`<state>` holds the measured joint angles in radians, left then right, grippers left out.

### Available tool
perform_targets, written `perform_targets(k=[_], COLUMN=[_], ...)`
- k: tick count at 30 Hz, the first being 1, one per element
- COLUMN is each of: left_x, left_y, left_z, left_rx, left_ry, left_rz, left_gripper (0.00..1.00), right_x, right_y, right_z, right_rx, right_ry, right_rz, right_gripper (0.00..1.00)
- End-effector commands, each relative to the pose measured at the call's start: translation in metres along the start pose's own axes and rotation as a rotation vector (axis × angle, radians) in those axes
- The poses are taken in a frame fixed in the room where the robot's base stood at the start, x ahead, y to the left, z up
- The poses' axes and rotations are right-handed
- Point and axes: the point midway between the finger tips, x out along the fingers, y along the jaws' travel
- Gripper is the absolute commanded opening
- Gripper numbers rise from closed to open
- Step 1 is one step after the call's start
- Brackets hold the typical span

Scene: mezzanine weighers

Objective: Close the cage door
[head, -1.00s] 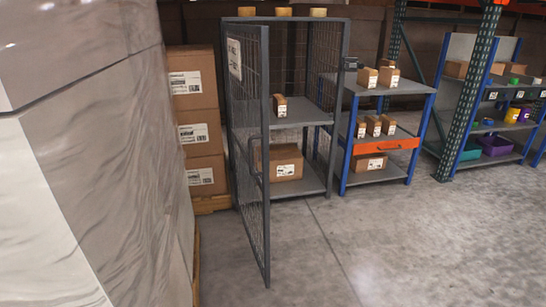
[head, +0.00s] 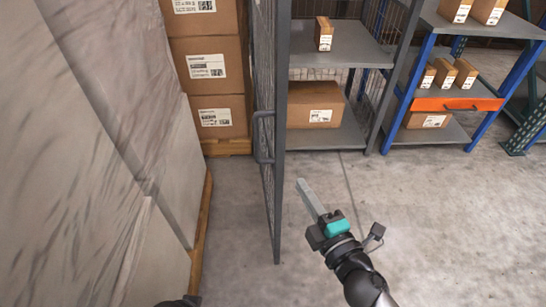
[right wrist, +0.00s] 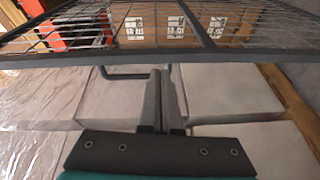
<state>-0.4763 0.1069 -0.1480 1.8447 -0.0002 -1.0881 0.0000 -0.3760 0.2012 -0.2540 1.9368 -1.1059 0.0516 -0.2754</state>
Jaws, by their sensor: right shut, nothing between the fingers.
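The cage door (head: 279,150) stands open, its grey mesh panel jutting out from the cage towards me, nearly edge-on in the head view. Its bar handle (head: 257,138) is on the left face. My right gripper (head: 302,186) is shut and empty, just right of the door's free edge and apart from it in the head view. In the right wrist view the gripper's fingers (right wrist: 163,78) point towards the door's frame (right wrist: 100,61), which crosses the upper picture. The handle (right wrist: 122,74) shows left of the fingers.
Wrapped pallet goods (head: 90,170) stand close on the left. Stacked cartons (head: 207,70) are behind the door. The cage shelf (head: 335,137) holds a box (head: 316,105). A blue-framed shelf unit (head: 398,105) stands right. The floor right of the door is clear.

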Motion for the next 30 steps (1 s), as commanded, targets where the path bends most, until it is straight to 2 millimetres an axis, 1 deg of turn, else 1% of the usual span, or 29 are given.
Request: perform_targets(k=[1, 3, 8, 11, 18, 24, 30], left_x=[0.000, 0.000, 0.000, 0.002, 0.007, 0.009, 0.008], left_y=[0.000, 0.000, 0.001, 0.001, 0.001, 0.001, 0.001], left_z=[0.002, 0.003, 0.007, 0.010, 0.017, 0.014, 0.011], left_rx=[0.000, 0.000, 0.000, 0.000, 0.001, 0.002, 0.002], left_ry=[-0.003, -0.007, -0.014, -0.019, -0.035, -0.027, -0.022], left_rz=[0.000, 0.001, 0.002, 0.002, 0.002, 0.002, 0.002], left_gripper=[1.00, 1.00, 1.00, 1.00, 1.00, 1.00, 1.00], right_x=[0.001, 0.001, 0.009, 0.020, 0.055, 0.082, 0.097], right_y=[0.003, 0.006, 0.008, 0.009, 0.010, 0.010, 0.009], right_z=[-0.008, -0.016, -0.022, -0.022, -0.025, -0.027, -0.029], right_rx=[-0.043, -0.086, -0.111, -0.109, -0.108, -0.106, -0.105], right_ry=[0.038, 0.073, 0.096, 0.095, 0.093, 0.092, 0.091], right_rz=[0.011, 0.022, 0.028, 0.029, 0.029, 0.028, 0.026], right_gripper=[0.00, 0.00, 0.00, 0.00, 0.00, 0.00, 0.00])
